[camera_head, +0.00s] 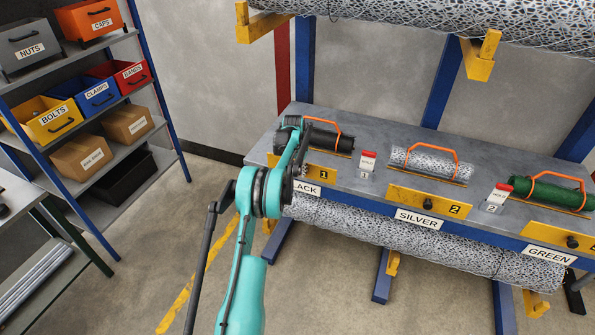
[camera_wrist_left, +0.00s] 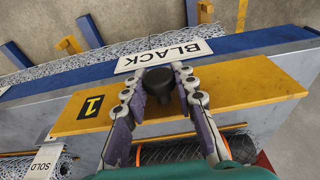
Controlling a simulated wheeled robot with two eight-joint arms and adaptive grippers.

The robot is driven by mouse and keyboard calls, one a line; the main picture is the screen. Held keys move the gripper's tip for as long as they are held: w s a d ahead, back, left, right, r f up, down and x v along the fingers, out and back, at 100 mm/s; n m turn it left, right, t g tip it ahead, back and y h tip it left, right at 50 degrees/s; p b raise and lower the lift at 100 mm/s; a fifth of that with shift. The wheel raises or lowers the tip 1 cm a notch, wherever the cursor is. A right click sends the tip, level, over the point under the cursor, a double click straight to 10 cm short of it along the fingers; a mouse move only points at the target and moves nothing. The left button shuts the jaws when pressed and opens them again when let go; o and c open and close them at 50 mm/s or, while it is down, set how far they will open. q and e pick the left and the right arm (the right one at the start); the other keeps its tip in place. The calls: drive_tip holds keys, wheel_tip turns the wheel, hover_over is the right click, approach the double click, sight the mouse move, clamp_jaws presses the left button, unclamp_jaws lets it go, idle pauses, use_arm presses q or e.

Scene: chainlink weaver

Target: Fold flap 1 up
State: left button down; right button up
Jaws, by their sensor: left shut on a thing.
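Flap 1 (camera_head: 322,172) is a yellow plate marked 1 at the front edge of the grey bench, above the BLACK label (camera_wrist_left: 160,55). In the left wrist view the plate (camera_wrist_left: 255,84) spans most of the picture, with a round black knob (camera_wrist_left: 158,80) in its middle. My left gripper (camera_wrist_left: 163,82) is shut on the knob, one finger on each side. In the head view my left gripper (camera_head: 296,158) covers the knob and the left part of the flap. The flap lies in line with flap 2 (camera_head: 407,198). My right gripper is not in view.
A black roll (camera_head: 330,137) with an orange handle lies behind flap 1. A silver mesh roll (camera_head: 425,162) and a green roll (camera_head: 552,194) lie further right. A bin shelf (camera_head: 140,88) stands at the left, with open floor between.

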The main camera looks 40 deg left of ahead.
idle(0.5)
use_arm(q)
drive_tip(key=c, duration=1.5)
unclamp_jaws()
drive_tip(key=shift+w, duration=0.1)
drive_tip(key=shift+c, duration=0.2)
drive_tip(key=o, duration=0.4)
drive_tip(key=shift+f, duration=0.1)
drive_tip(key=shift+c, duration=0.2)
wheel_tip(320, 180, up, 12)
drive_tip(key=s, duration=0.1)
drive_tip(key=shift+s+d, duration=0.2)
drive_tip(key=shift+s, duration=0.2)
